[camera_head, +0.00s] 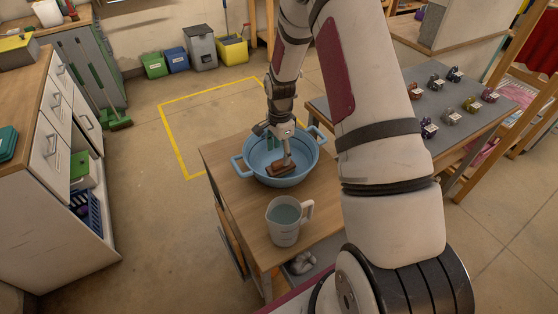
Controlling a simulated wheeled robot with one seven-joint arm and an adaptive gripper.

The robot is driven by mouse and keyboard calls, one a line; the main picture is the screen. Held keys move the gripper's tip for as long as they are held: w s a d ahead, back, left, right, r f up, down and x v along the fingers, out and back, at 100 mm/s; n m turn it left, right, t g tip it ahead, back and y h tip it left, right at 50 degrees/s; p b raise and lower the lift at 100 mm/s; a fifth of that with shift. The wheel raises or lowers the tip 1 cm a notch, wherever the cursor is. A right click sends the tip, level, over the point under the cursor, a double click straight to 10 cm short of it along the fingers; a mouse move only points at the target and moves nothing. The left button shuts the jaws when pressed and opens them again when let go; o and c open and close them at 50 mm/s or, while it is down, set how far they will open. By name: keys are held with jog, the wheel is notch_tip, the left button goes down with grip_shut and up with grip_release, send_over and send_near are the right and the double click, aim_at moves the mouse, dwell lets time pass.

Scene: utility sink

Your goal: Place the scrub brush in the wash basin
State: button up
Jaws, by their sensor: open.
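The blue wash basin (250,174) stands on the small wooden table, with a handle on each side. The scrub brush (284,169), brown with a wooden-looking block, is inside the basin toward its front right. My gripper (281,150) points down over the basin, right above the brush. Its jaws are open. I cannot tell whether the fingers touch the brush. Part of the basin's far side is hidden behind my gripper.
A white measuring jug (284,222) stands in front of the basin on the wooden table (240,205). A grey table (455,140) with several small objects is at the right. White drawers (50,140) stand at the left. Open floor lies between.

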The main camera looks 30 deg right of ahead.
notch_tip(320, 180, up, 6)
notch_tip(320, 180, up, 10)
jog(key=n+t, duration=0.1)
jog(key=n, duration=0.2)
send_over(280, 160)
jog(key=s+a, duration=0.2)
jog(key=a, duration=0.1)
jog(key=s+a+r+n+t, duration=0.1)
jog(key=s+a+r+n, duration=0.2)
jog(key=r, duration=0.3)
jog(key=s+a+r+n+t, duration=0.1)
jog(key=s+a+r+n, duration=0.1)
jog(key=s+r, duration=0.3)
jog(key=s+a+r+n+t, duration=0.1)
jog(key=s+r+n, duration=0.3)
jog(key=s, duration=0.4)
jog(key=s+a+r+n+t, duration=0.1)
jog(key=s+a+r+n, duration=0.3)
jog(key=s+n, duration=0.2)
jog(key=shift+s+a+r+b, duration=0.2)
jog(key=shift+s+a+b, duration=0.15)
jog(key=shift+s, duration=0.9)
